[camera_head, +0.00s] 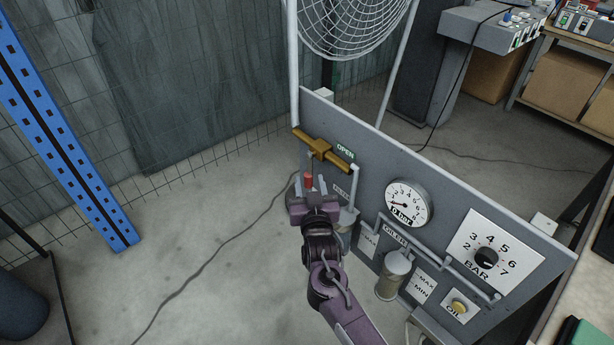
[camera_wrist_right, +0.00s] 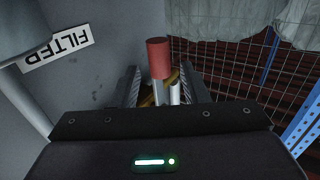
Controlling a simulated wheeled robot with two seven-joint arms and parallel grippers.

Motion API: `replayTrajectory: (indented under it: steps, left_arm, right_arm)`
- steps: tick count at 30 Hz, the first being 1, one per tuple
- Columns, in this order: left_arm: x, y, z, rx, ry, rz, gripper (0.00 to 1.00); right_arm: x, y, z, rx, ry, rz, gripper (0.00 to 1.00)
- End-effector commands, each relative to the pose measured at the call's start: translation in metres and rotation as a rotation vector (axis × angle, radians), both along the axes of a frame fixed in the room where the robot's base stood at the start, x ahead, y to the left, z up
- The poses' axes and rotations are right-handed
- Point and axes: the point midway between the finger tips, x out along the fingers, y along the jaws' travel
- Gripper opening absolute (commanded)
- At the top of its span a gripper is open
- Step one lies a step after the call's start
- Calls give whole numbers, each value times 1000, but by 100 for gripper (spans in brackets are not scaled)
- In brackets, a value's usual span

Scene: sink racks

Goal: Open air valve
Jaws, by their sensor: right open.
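The air valve has a red-ended handle (camera_head: 308,180) next to a brass body (camera_head: 319,149) on the grey panel, near a green "OPEN" label (camera_head: 345,151). In the right wrist view the red handle end (camera_wrist_right: 158,58) stands between the two fingers. My right gripper (camera_head: 311,190) is open around the handle end, with room on both sides; I cannot tell whether a finger touches it. The open fingers also show in the right wrist view (camera_wrist_right: 163,88). The lower part of the handle is partly hidden behind my gripper. My left gripper is not in view.
The grey panel (camera_head: 450,190) carries a pressure gauge (camera_head: 408,203), a black regulator knob (camera_head: 486,258), an oiler bowl (camera_head: 394,275) and a yellow oil button (camera_head: 459,307). A "FILTER" label (camera_wrist_right: 57,50) is beside my right gripper.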

Motion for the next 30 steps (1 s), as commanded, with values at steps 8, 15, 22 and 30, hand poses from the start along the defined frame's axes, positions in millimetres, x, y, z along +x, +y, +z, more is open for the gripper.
replayTrajectory:
  steps: [8,15,22,30]
  left_arm:
    - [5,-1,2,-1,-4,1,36]
    - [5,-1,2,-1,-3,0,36]
    - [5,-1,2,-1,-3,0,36]
    - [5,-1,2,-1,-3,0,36]
  right_arm:
    - [27,2,0,1,1,1,41]
    - [29,1,0,1,1,1,41]
    - [29,1,-1,1,1,1,16]
    - [28,1,-1,1,1,1,0]
